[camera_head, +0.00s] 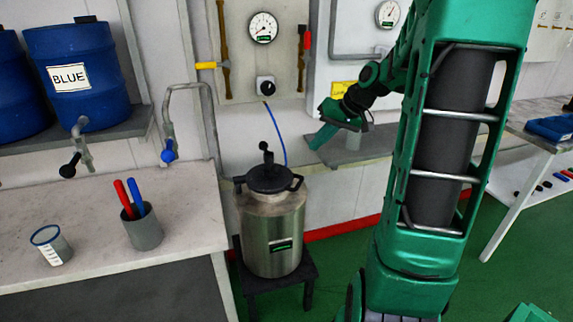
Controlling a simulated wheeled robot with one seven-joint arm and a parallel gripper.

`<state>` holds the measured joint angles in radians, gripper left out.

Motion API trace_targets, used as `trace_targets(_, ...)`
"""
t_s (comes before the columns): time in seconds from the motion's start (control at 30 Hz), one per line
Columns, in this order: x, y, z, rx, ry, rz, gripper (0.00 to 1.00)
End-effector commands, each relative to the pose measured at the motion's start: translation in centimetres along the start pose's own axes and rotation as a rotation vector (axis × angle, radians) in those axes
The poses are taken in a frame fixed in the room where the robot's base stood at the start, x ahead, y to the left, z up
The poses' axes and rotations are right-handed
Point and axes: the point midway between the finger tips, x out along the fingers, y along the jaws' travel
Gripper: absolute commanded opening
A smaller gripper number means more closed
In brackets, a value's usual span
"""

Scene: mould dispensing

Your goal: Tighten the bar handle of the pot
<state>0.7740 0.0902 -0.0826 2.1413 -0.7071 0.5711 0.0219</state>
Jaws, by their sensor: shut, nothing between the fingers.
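The pot (270,235) is a steel cylinder with a black lid (270,180), standing upright on a small dark stand. Its black bar handle (265,152) rises from the middle of the lid, with a round knob at its upper end. Black side grips show at the left and right of the lid. A blue hose runs from the wall down behind the lid. My gripper (318,140) is green and lies to the right of the pot and above lid height, apart from the bar handle. It is shut and empty.
Wall pipes, gauges and a black knob (265,86) are behind the pot. A grey shelf (350,148) is behind my gripper.

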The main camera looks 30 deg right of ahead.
Motion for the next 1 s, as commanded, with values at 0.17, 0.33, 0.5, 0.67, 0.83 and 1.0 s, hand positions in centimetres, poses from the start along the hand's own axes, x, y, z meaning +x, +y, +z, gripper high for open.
trace_targets(0.17,0.0,0.0,0.0,0.0,0.0,0.001,0.0)
trace_targets(0.33,0.3,0.0,0.1,0.0,-0.001,0.0,0.0)
trace_targets(0.5,2.2,0.0,0.1,0.001,-0.004,0.0,0.0)
trace_targets(0.67,5.2,0.0,0.2,0.001,-0.005,-0.001,0.0)
trace_targets(0.83,8.3,0.0,0.2,0.0,-0.004,-0.001,0.0)
trace_targets(1.0,10.7,-1.0,0.2,-0.003,-0.003,0.0,0.0)
